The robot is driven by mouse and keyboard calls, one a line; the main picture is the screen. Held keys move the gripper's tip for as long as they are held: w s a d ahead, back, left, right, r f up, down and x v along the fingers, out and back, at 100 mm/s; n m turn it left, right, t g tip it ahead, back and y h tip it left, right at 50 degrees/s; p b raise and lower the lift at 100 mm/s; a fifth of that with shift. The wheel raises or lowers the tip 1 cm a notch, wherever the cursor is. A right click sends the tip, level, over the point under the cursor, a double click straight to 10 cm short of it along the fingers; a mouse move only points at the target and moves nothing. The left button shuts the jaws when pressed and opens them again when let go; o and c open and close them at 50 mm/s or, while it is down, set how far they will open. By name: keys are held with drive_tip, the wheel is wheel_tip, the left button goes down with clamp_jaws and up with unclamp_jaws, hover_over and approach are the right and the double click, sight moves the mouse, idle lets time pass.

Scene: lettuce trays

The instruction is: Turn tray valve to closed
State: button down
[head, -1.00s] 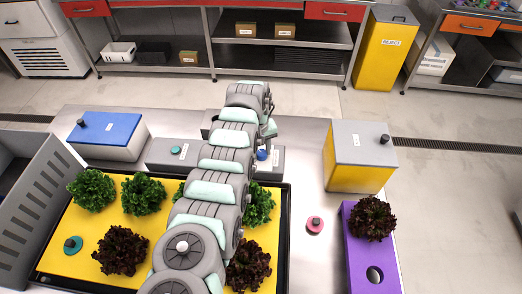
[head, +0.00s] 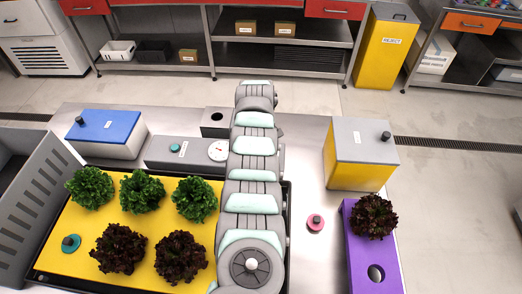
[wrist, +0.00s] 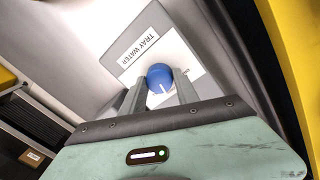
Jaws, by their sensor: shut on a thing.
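The tray valve is a blue round knob (wrist: 159,76) with a white pointer line, in the wrist view. It sits on a grey panel beside a white label reading TRAY WATER (wrist: 142,50). A second label lies partly behind the knob, and its text is hidden. My gripper (wrist: 161,82) has one finger on each side of the knob and is shut on it. The pointer line slants down to the right in the wrist view. In the head view my arm hides both the knob and my gripper.
A grey panel box (head: 160,154) with a round gauge (head: 218,150) shows left of my arm. The yellow lettuce tray (head: 75,218) lies in front. A blue-topped box (head: 107,128), a yellow box (head: 360,178) and a purple holder (head: 358,255) stand around it.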

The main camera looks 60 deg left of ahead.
drive_tip(key=shift+d+f+n+b, duration=0.1)
drive_tip(key=shift+f+n+b, duration=0.1)
drive_tip(key=shift+n+b, duration=0.4)
drive_tip(key=shift+r+n+b, duration=0.1)
drive_tip(key=shift+n+b, duration=0.4)
drive_tip(key=c, duration=0.9)
unclamp_jaws()
drive_tip(key=shift+r, duration=0.2)
drive_tip(key=r, duration=0.3)
drive_tip(key=r+b, duration=0.1)
drive_tip(key=r, duration=0.6)
drive_tip(key=shift+s+d+r+b, duration=0.2)
drive_tip(key=shift+s+r+b, duration=0.05)
drive_tip(key=shift+b, duration=0.15)
